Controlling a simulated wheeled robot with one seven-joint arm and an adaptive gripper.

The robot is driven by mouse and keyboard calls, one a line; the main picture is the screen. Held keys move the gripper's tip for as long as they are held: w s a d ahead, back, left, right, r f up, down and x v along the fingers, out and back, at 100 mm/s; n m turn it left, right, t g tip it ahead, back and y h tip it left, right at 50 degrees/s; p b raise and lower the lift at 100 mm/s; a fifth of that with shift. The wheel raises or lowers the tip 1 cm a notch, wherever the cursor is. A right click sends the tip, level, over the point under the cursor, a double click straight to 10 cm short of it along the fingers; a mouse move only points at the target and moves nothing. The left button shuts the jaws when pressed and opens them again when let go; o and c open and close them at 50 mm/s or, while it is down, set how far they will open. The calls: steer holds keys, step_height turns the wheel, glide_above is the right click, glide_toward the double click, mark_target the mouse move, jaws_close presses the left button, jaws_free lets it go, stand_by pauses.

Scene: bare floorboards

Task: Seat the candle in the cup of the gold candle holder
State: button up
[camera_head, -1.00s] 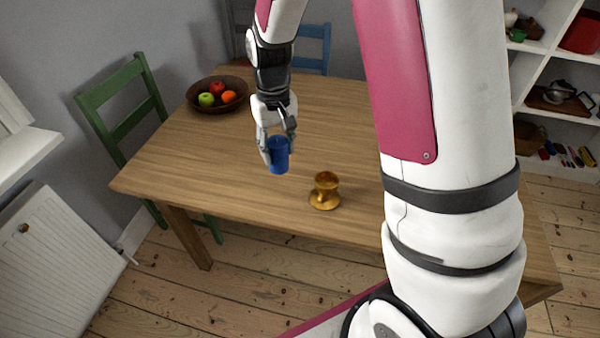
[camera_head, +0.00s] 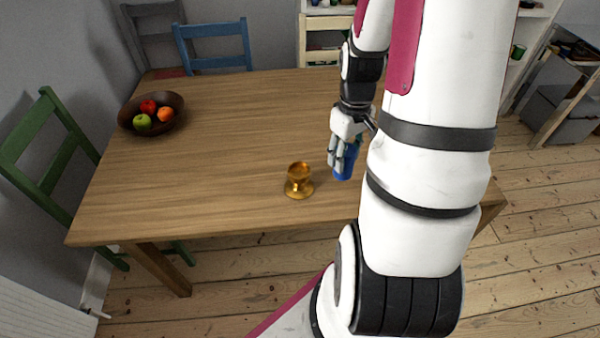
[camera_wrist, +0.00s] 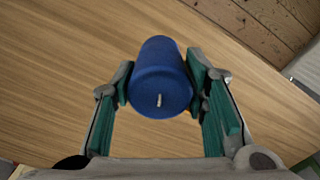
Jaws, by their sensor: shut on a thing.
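The gold candle holder (camera_head: 299,181) stands upright on the wooden table near its front edge, in the head view. Its cup looks empty. My gripper (camera_head: 342,155) is to the right of the holder and is shut on the blue candle (camera_head: 344,166). In the wrist view the candle (camera_wrist: 160,80) sits between the two green finger pads of my gripper (camera_wrist: 161,95), with its wick end facing the camera. Part of the candle is hidden by the fingers in the head view.
A dark bowl of fruit (camera_head: 165,127) stands at the table's far left. A green chair (camera_head: 50,150) is at the left and a blue chair (camera_head: 213,47) behind. The table (camera_head: 220,130) between bowl and holder is clear. My arm hides the table's right part.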

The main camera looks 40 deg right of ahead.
steer(key=s+d, duration=0.1)
steer(key=s, duration=0.3)
glide_above(299, 174)
steer(key=shift+f, duration=2.55)
steer(key=shift+f+b, duration=0.2)
steer(key=shift+b, duration=0.1)
steer(key=o, duration=1.2)
steer(key=shift+o, duration=0.3)
steer(key=shift+r, duration=0.1)
